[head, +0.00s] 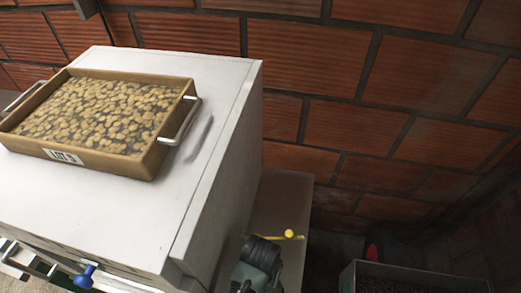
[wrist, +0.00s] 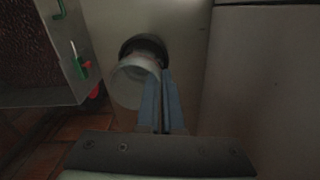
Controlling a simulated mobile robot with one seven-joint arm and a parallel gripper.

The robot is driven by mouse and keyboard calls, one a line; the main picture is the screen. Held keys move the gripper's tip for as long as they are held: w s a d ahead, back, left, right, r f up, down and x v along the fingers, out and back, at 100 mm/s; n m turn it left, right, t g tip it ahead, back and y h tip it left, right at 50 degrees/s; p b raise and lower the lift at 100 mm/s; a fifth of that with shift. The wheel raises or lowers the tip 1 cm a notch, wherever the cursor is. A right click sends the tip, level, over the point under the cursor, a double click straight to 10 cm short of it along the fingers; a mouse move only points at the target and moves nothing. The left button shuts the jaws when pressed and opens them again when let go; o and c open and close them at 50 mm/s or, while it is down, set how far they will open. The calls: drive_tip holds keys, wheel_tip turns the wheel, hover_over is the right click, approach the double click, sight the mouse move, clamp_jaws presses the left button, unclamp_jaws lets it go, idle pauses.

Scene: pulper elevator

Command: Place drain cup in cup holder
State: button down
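The drain cup (wrist: 133,84) is a pale, translucent round cup in the middle of the wrist view. Behind its upper edge is a dark round ring (wrist: 146,44) on a pale upright surface, which looks like the cup holder. The cup overlaps the ring's lower part; I cannot tell whether it sits inside or in front. My gripper (wrist: 162,75) has two blue-grey fingers close together at the cup's right edge, seemingly pinching its wall. The fingers hide part of that edge. I cannot make out the cup or holder in the head view.
A metal bin (wrist: 75,70) with green and red fittings is left of the cup. In the head view, a wooden tray (head: 155,163) of beans in liquid stands on a white cabinet (head: 215,130). A dark machine part and yellow lever (head: 288,235) are beside it. A brick wall is behind.

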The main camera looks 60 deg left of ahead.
drive_tip(key=shift+f+b, duration=0.4)
drive_tip(key=shift+f, duration=0.3)
drive_tip(key=shift+f+b, duration=0.3)
drive_tip(key=shift+f, duration=0.3)
drive_tip(key=c, duration=1)
unclamp_jaws()
wheel_tip(320, 180, up, 13)
drive_tip(key=shift+r+p, duration=0.1)
drive_tip(key=shift+p, duration=0.7)
drive_tip(key=shift+w, duration=0.1)
